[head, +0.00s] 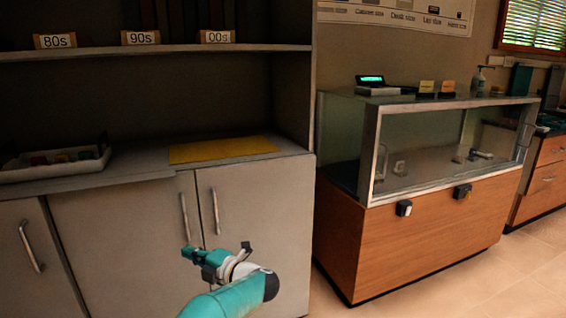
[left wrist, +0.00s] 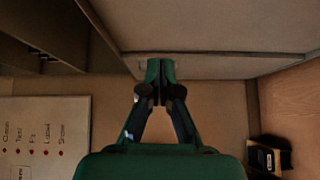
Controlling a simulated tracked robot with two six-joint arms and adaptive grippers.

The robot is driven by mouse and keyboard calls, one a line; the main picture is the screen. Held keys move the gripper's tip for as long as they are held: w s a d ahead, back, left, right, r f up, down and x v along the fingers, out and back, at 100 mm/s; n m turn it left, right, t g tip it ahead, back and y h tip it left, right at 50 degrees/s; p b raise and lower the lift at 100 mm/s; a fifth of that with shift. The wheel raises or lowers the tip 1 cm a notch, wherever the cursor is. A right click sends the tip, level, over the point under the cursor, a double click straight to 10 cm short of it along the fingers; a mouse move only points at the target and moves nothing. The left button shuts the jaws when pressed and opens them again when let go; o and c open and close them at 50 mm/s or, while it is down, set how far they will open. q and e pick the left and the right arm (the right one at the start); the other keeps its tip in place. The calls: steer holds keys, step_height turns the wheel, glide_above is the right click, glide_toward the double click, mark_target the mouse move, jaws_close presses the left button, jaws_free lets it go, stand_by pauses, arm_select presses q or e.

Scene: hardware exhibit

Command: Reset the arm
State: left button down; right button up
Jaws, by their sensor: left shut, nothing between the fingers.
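My left arm comes in from the bottom of the head view, and its gripper (head: 190,252) is in front of the lower cabinet doors. In the left wrist view the two fingers of the left gripper (left wrist: 160,68) are together at the tips, with nothing between them. My right gripper is in neither view.
A cabinet (head: 130,245) with door handles stands on the left. Its counter holds a white tray (head: 55,165) of small items and a yellow mat (head: 222,149). Shelf labels read 80s, 90s and 00s. A glass display case (head: 450,145) on a wooden base stands right; floor beside it is clear.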

arm_select(q)
steer(key=s+a+f+m+t+h, duration=0.1)
steer(key=s+a+f+m+h, duration=0.1)
steer(key=a+f+m, duration=0.5)
step_height(320, 180, down, 12)
steer(key=s+a+m+t+h, duration=0.2)
steer(key=s+m+h, duration=0.1)
steer(key=m+h, duration=0.1)
steer(key=s+d+f+m+g+h, duration=0.2)
steer(key=s+d+f+m+h, duration=0.25)
steer(key=s+f, duration=0.3)
steer(key=s+d+f+m+g+h, duration=0.2)
steer(key=s+d+f+m+h, duration=0.25)
steer(key=s+d+f, duration=0.35)
steer(key=s+d+m+g+h, duration=0.2)
steer(key=s+d+m+g, duration=0.2)
steer(key=s, duration=0.7)
steer(key=s+d+m+g+h, duration=0.3)
steer(key=s+d+m, duration=0.1)
steer(key=s, duration=0.7)
step_height(320, 180, up, 26)
steer(key=p, duration=2.7)
steer(key=shift+w+p, duration=0.3)
steer(key=shift+w, duration=0.05)
steer(key=shift+a, duration=0.15)
